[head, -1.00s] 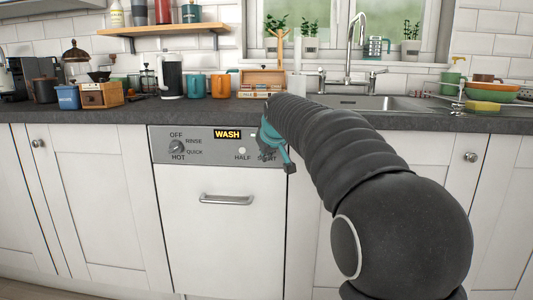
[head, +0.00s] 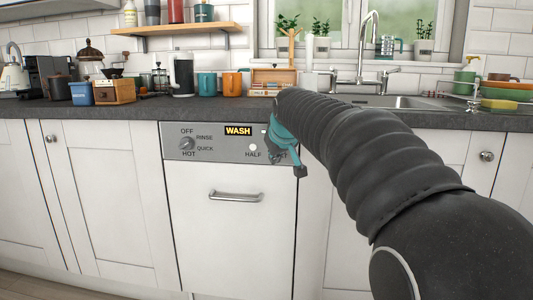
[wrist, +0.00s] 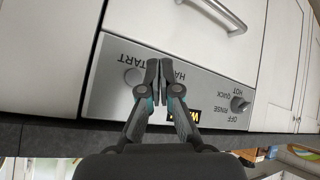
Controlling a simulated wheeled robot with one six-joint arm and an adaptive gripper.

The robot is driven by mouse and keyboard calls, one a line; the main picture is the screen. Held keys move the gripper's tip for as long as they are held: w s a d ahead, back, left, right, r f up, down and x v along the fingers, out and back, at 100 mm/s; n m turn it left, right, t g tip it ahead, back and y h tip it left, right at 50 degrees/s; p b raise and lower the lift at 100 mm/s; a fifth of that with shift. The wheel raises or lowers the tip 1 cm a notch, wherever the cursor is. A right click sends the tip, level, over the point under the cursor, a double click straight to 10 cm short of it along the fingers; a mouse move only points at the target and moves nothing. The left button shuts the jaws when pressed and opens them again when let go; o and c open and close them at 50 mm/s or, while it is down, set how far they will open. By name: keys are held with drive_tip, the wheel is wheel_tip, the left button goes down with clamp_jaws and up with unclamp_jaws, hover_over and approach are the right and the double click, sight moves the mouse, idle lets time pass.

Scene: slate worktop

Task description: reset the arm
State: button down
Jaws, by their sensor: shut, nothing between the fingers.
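My gripper (head: 299,171) is teal and dark grey and hangs before the right end of the dishwasher's control panel (head: 215,156). Whether the tips touch the panel, I cannot tell. In the head view the gripper hides most of the START label. The WASH display (head: 238,131) is lit yellow. The dial (head: 186,143) is at the panel's left.
The dishwasher door (head: 230,240) is closed, with a bar handle (head: 236,196). White cupboards flank it. The slate worktop (head: 130,108) above carries mugs (head: 232,84), a wooden box (head: 273,79), jars and coffee things, with a sink (head: 385,101) at right. The space before the doors is clear.

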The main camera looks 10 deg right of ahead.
drive_tip(key=s+f+m+g, duration=0.1)
drive_tip(key=s+f+g, duration=0.15)
drive_tip(key=f, duration=0.45)
drive_tip(key=s+f+m+p, duration=0.1)
drive_tip(key=s+p, duration=0.3)
drive_tip(key=s, duration=1.4)
drive_tip(key=s+f+m+g+p, duration=0.1)
drive_tip(key=s+f+p, duration=0.2)
drive_tip(key=s, duration=1.4)
drive_tip(key=shift+s+d+f+m+p, duration=0.15)
drive_tip(key=shift+s+f+m+p, duration=0.25)
drive_tip(key=shift+p, duration=0.55)
